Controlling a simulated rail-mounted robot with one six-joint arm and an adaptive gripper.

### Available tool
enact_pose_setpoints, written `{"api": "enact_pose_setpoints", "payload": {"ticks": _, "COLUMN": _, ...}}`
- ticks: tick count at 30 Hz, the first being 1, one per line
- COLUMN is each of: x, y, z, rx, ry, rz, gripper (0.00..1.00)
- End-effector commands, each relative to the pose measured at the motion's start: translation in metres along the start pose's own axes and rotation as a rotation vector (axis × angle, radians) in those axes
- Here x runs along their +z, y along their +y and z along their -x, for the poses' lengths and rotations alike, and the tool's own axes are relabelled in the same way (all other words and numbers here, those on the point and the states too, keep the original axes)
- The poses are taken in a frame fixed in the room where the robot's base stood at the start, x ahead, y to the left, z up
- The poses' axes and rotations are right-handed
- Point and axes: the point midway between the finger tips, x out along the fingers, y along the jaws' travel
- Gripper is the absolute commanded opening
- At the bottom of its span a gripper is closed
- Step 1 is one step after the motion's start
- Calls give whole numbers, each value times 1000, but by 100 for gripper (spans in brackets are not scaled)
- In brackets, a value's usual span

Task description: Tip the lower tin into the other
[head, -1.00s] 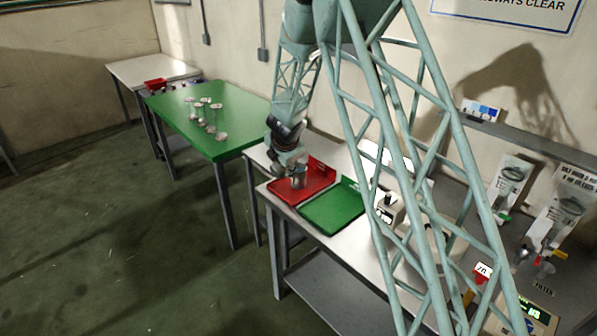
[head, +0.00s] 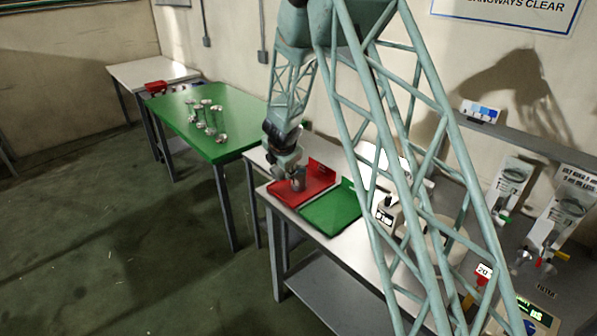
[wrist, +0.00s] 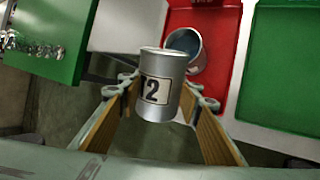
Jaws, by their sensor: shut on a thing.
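A grey metal tin with a "2" label (wrist: 158,88) is between the fingers of my gripper (wrist: 163,100) in the wrist view. My gripper is shut on it, and its label faces the camera. A second metal tin (wrist: 186,46) is just behind it over the red tray (wrist: 222,72), with its open mouth showing. The two tins overlap in the picture; I cannot tell whether they touch. In the head view my gripper (head: 297,179) is low over the red tray (head: 321,190), and the tins are too small to tell apart.
A green tray (head: 331,211) lies right of the red one on the white bench. A small white device (head: 388,211) stands beyond it. A green table (head: 190,118) at the left holds several clear glass vessels (head: 208,115). The floor in front is clear.

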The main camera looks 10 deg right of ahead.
Motion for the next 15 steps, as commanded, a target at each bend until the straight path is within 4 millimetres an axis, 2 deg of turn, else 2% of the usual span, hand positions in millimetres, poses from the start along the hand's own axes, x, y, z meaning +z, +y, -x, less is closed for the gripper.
{"api": "enact_pose_setpoints", "payload": {"ticks": 15, "x": -6, "y": -3, "z": -7, "rx": 1, "ry": -101, "rz": 60, "gripper": 19}}
